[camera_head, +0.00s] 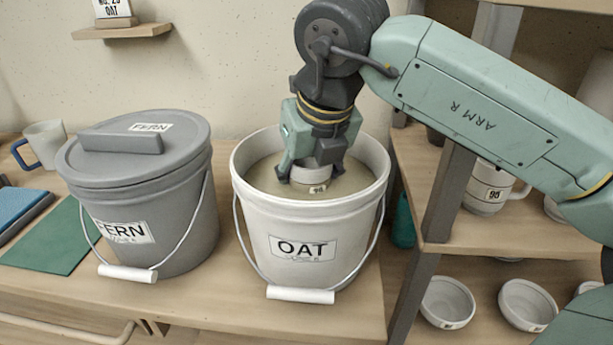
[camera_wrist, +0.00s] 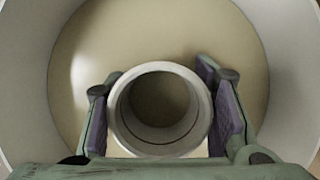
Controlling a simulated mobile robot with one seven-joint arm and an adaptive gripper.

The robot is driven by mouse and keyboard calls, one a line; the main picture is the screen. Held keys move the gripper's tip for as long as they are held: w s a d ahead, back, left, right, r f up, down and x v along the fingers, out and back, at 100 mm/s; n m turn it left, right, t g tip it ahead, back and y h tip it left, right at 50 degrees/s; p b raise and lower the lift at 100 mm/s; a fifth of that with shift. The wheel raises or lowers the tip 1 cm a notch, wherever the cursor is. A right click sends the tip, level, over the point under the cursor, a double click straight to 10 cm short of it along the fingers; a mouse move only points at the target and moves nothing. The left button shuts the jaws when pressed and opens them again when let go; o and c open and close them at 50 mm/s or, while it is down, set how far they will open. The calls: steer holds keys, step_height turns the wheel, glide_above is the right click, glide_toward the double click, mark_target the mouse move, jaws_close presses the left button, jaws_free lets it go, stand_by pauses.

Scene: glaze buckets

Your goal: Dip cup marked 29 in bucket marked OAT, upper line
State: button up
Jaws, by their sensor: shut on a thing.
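The white bucket labelled OAT (camera_head: 303,215) stands open on the bench, with beige glaze (camera_head: 262,178) inside. My gripper (camera_head: 311,174) is inside the bucket's rim, pointing down, shut on a pale cup (camera_head: 318,175). A small tag shows on the cup, but its number is too small to read for certain. In the wrist view the cup (camera_wrist: 160,72) sits mouth up between the two fingers (camera_wrist: 165,110), with the glaze around it. The cup's lower part is hidden; I cannot tell how deep it is in the glaze.
A grey bucket labelled FERN (camera_head: 140,200), lid on, stands close at the left. A mug with a blue handle (camera_head: 42,143) is behind it. Shelves at the right hold a mug marked 95 (camera_head: 488,188) and bowls (camera_head: 448,301). A card (camera_head: 112,10) reading OAT stands on a wall shelf.

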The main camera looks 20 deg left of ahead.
steer(key=shift+r+p, duration=1.75)
steer(key=shift+r, duration=1.1)
steer(key=shift+r, duration=0.1)
step_height(320, 180, up, 8)
steer(key=p, duration=0.5)
steer(key=shift+f+p, duration=0.25)
steer(key=shift+p, duration=0.1)
